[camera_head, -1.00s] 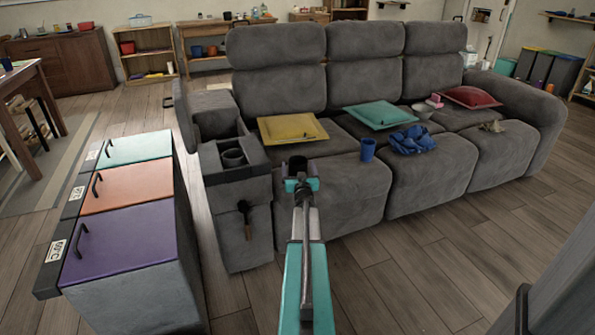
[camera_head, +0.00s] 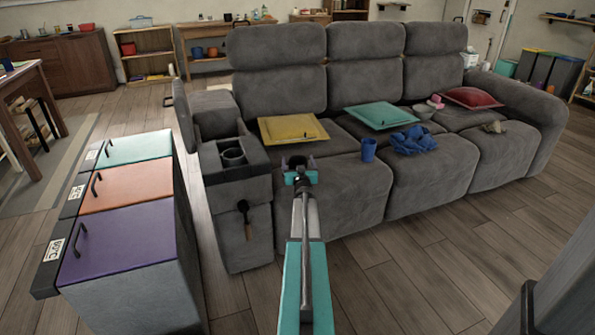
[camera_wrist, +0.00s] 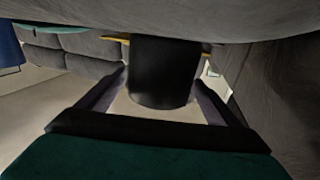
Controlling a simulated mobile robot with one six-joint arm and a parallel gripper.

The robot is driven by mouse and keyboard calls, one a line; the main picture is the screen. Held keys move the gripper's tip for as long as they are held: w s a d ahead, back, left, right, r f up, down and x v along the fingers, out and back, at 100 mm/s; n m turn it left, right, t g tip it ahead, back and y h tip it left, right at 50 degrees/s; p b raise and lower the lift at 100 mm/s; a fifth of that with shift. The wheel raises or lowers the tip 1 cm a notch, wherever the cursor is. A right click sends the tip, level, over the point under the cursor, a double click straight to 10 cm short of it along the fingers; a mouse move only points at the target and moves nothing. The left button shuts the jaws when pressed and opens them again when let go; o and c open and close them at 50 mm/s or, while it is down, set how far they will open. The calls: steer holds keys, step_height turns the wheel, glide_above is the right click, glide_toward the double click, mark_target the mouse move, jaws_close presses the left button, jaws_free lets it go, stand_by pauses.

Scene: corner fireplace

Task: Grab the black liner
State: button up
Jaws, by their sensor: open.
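In the wrist view, a black cylinder (camera_wrist: 163,75) that looks like this liner shows between the finger lines, with gaps on both sides. Its end by the grey surface is hidden there. The wrist view does not settle how far ahead of the fingertips the cylinder stands.
The grey sofa (camera_head: 365,60) carries a yellow cushion (camera_head: 290,129), a teal cushion (camera_head: 380,115), a red cushion (camera_head: 470,97), a blue cup (camera_head: 368,150) and a blue cloth (camera_head: 413,139). A bin unit (camera_head: 118,240) with coloured lids stands left of the console.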

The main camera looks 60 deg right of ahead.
steer(key=c, duration=1.2)
steer(key=shift+o, duration=0.2)
steer(key=shift+r, duration=0.1)
steer(key=shift+r, duration=0.45)
steer(key=s+a+r+p, duration=0.4)
steer(key=s+a, duration=0.7)
steer(key=shift+s+a, duration=0.15)
